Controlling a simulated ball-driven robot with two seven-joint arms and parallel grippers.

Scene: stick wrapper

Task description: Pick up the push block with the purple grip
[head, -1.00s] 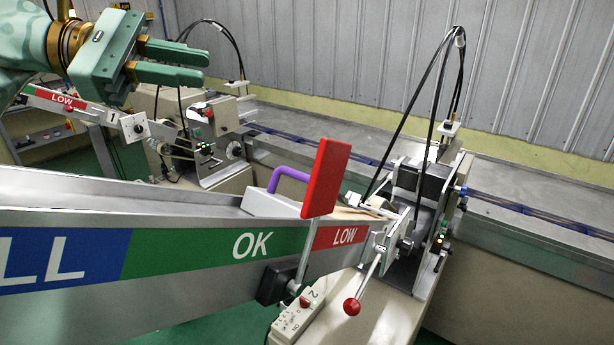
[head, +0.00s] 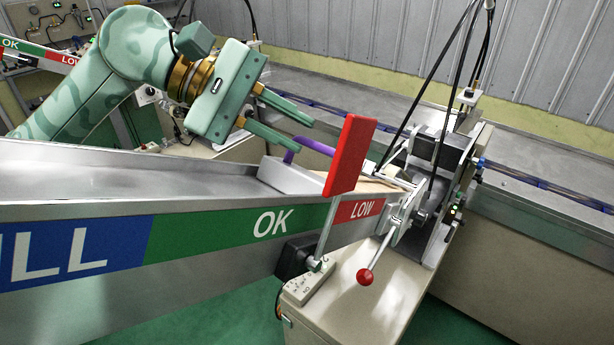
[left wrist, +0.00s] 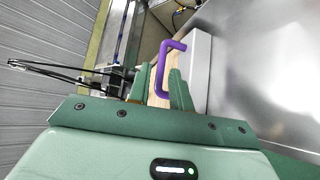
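The push block (head: 290,176) is a pale grey block lying in the sloped metal chute, with a purple grip (head: 314,146) on top, partly behind a red paddle. My left gripper (head: 306,137) is open, its two green fingers pointing toward the purple grip from the left. In the left wrist view, the purple grip (left wrist: 163,68) stands ahead of and partly between the open fingers (left wrist: 158,82), and the push block (left wrist: 199,72) shows as a light slab to the right. I cannot tell whether a finger touches the grip. My right gripper is not in view.
A red paddle (head: 350,156) on a rod stands at the chute's near side. The chute (head: 130,166) carries a blue, green and red label strip. A machine with a red-knobbed lever (head: 365,277) and cables is at its right end.

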